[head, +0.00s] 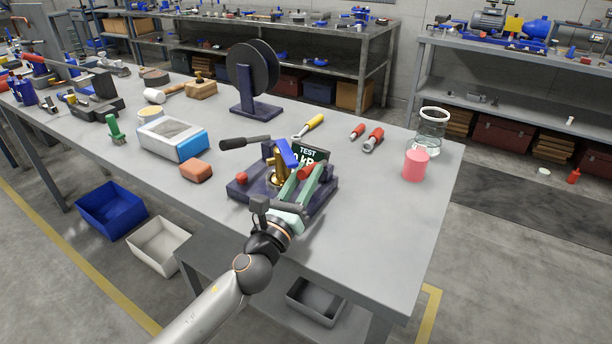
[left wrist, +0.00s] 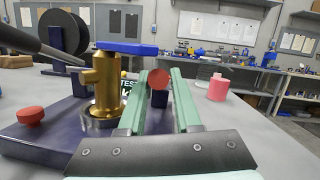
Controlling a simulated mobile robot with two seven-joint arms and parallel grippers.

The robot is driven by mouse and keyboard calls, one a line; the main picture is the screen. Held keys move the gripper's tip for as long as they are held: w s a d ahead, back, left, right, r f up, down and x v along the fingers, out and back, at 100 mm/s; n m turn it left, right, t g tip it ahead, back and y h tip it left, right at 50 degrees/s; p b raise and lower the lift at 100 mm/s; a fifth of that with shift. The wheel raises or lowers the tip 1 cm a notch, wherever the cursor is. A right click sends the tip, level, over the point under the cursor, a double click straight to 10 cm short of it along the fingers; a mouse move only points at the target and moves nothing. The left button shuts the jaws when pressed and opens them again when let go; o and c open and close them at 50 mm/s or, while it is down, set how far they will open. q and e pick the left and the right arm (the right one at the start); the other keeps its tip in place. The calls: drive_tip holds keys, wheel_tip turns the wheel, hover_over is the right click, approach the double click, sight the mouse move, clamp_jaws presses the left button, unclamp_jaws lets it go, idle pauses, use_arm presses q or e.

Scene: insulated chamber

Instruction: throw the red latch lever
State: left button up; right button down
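The red latch lever (head: 304,172) is on the dark purple base of a test fixture (head: 238,191). In the left wrist view its round red end (left wrist: 158,79) shows between my green fingertips. My left gripper (head: 310,168) reaches over the fixture's near right side with its fingers apart, one on each side of the red end. A gap shows beside the red end in the head view; whether either finger touches it I cannot tell. Most of the lever's lower part is hidden by the fingers. My right gripper is out of view.
Left of the fingers stand a brass valve (left wrist: 104,85) with a blue handle (left wrist: 126,48), a black-handled bar (head: 245,142) and a red knob (head: 242,177). A TEST sign (head: 309,152) is behind. A pink cylinder (head: 415,166) stands right; the near right table is clear.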

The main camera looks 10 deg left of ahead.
use_arm(q)
drive_tip(key=o, duration=0.3)
drive_tip(key=shift+o, duration=0.2)
drive_tip(key=b+v, duration=0.1)
drive_tip(key=v, duration=1)
drive_tip(key=shift+f, duration=0.2)
drive_tip(key=shift+s+a+b, duration=0.15)
drive_tip(key=shift+s+b, duration=0.2)
drive_tip(key=shift+s, duration=0.35)
